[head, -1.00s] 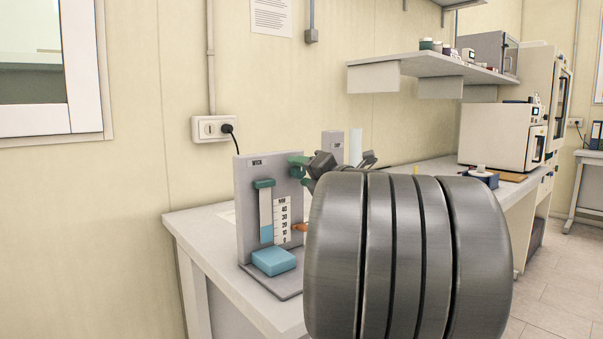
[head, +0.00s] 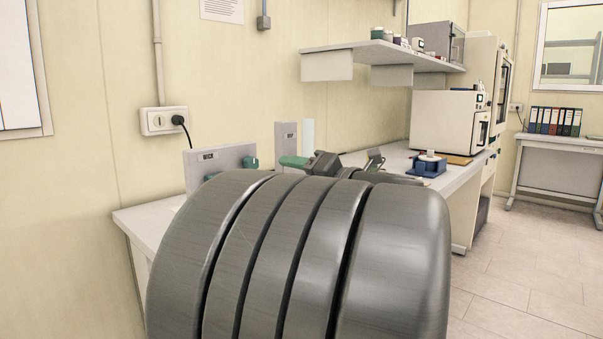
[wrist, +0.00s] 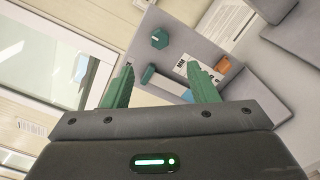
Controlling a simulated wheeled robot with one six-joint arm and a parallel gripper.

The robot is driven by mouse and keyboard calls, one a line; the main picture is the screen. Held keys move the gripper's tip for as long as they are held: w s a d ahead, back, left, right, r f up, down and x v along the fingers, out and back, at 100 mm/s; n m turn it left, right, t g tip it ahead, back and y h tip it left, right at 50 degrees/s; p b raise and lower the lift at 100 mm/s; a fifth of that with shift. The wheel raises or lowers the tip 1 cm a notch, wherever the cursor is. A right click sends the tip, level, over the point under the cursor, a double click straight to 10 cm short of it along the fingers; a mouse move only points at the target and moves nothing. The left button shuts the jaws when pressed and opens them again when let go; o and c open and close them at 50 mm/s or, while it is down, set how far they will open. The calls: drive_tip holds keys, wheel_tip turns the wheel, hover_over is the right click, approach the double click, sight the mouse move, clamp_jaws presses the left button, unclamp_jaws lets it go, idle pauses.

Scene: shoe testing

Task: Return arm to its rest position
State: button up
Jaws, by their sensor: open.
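My gripper (wrist: 160,86) shows in the wrist view with its two green fingers spread apart and nothing between them. Beyond the fingers is the grey test stand with a green knob, a scale and an orange part; its panel (wrist: 160,22) looks tilted in this view. In the head view, my large dark arm link fills the lower middle and hides most of the bench front. The grey "WICK" panel (head: 222,160) stands behind it, its lower part hidden. A green finger of my gripper (head: 293,161) shows just right of that panel.
The white bench (head: 380,158) runs back along the wall, with a blue device (head: 428,168) and a white oven-like machine (head: 448,122) on it. A shelf (head: 375,52) hangs above. The tiled floor (head: 530,260) at right is clear. Binders (head: 556,121) stand on a far table.

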sight(255, 165)
drive_tip(key=shift+a, duration=0.15)
drive_tip(key=b+x, duration=0.1)
drive_tip(key=x, duration=1.2)
drive_tip(key=shift+w+a+b, duration=0.2)
drive_tip(key=shift+w+b, duration=0.05)
drive_tip(key=shift+b, duration=0.1)
drive_tip(key=shift+d, duration=0.1)
drive_tip(key=p+v, duration=0.2)
drive_tip(key=v, duration=1.2)
drive_tip(key=shift+m, duration=0.3)
drive_tip(key=x, duration=0.9)
drive_tip(key=b+x, duration=0.1)
drive_tip(key=x, duration=0.4)
drive_tip(key=shift+a+r, duration=0.2)
drive_tip(key=shift+r, duration=0.05)
drive_tip(key=shift+d+r+m+p, duration=0.1)
drive_tip(key=shift+d+m+p, duration=0.05)
drive_tip(key=shift+m+p, duration=0.85)
drive_tip(key=m+p, duration=0.4)
drive_tip(key=m, duration=0.2)
drive_tip(key=m+p, duration=0.3)
drive_tip(key=m, duration=0.2)
drive_tip(key=shift+f+p, duration=0.25)
drive_tip(key=shift+p, duration=0.1)
drive_tip(key=shift+f+m+p, duration=0.15)
drive_tip(key=shift+m+p, duration=0.45)
drive_tip(key=shift+m, duration=0.7)
